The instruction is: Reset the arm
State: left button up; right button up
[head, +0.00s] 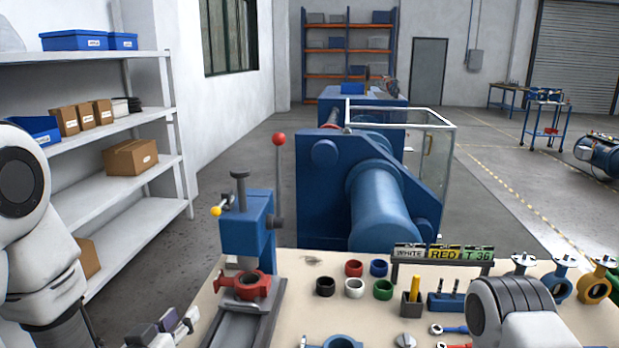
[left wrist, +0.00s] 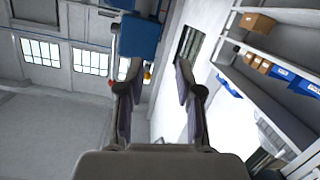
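My left arm comes in from the left edge of the head view. Its left gripper (head: 166,326) is low in the picture, left of the blue press (head: 245,225) and apart from it. In the left wrist view the fingers of the left gripper (left wrist: 157,75) stand wide apart with nothing between them. The press also shows beyond them (left wrist: 140,38). My right arm (head: 515,308) shows as a white link at the lower right of the head view. Its gripper is outside the picture.
The workbench (head: 300,300) holds a red valve body (head: 247,286) in the press, several coloured rings, a sign rack (head: 442,268) and blue and yellow valves at the right. White shelves (head: 100,150) with boxes stand at the left. A blue machine (head: 375,190) stands behind the bench.

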pick_arm(q)
jog(key=s+f+g, duration=0.3)
jog(key=s+f, duration=0.3)
jog(key=f, duration=0.5)
jog(key=s+f+g, duration=0.4)
jog(key=s+f, duration=0.1)
jog(key=f, duration=0.7)
jog(key=s+a+f+g, duration=0.1)
jog(key=s+f+g, duration=0.3)
jog(key=s, duration=0.5)
jog(key=s+f+g+y, duration=0.1)
jog(key=s+f+g, duration=0.3)
jog(key=s, duration=0.6)
notch_tip(320, 180, down, 3)
jog(key=shift+a+r+m+g, duration=0.2)
jog(key=shift+a+m+g, duration=0.2)
